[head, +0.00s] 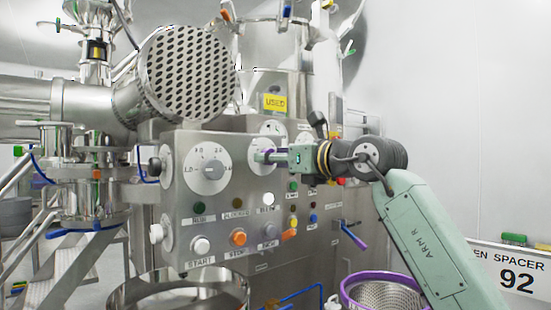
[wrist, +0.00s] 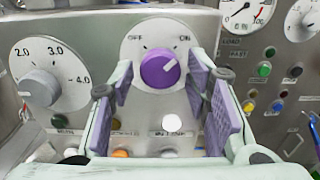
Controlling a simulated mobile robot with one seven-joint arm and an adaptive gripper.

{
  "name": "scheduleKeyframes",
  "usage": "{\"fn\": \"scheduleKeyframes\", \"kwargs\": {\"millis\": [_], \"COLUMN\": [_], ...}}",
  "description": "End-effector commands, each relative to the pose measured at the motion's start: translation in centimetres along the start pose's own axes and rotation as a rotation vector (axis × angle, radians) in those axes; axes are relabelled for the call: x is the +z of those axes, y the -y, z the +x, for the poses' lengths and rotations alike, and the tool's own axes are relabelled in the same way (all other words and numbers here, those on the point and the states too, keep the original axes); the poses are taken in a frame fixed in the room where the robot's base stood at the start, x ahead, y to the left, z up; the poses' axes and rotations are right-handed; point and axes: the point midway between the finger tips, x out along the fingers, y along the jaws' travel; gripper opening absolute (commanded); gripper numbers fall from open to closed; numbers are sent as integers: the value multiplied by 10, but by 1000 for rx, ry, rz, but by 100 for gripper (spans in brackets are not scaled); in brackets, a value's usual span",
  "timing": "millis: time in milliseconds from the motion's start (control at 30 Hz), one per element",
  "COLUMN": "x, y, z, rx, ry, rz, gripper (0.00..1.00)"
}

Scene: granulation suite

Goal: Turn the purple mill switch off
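The purple mill switch (wrist: 158,70) is a round knob on a white dial marked OFF at left and ON at right. Its white pointer line is tilted to the upper right, toward ON. My gripper (wrist: 161,76) is open, with one purple-padded finger on each side of the knob and gaps showing between pads and knob. In the head view my gripper (head: 262,157) reaches from the right to the front of the dial (head: 256,168). There the fingers largely hide the knob, and I cannot tell whether they touch it.
A grey numbered knob (wrist: 40,87) is left of the switch. Pressure gauges (wrist: 245,12) and coloured buttons (wrist: 264,69) are to the right. Below are an orange button (head: 238,237) and a white START button (head: 200,245). A purple-rimmed basket (head: 350,285) stands below my arm.

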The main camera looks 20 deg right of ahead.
Motion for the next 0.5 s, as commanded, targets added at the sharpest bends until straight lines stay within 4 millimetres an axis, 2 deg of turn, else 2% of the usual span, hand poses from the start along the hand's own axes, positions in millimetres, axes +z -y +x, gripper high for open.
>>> {"fn": "scheduleKeyframes", "kwargs": {"millis": [67,500], "x": [0,0], "y": [0,0], "z": [0,0], "rx": [0,1], "ry": [0,0], "rz": [0,0], "gripper": [36,7]}}
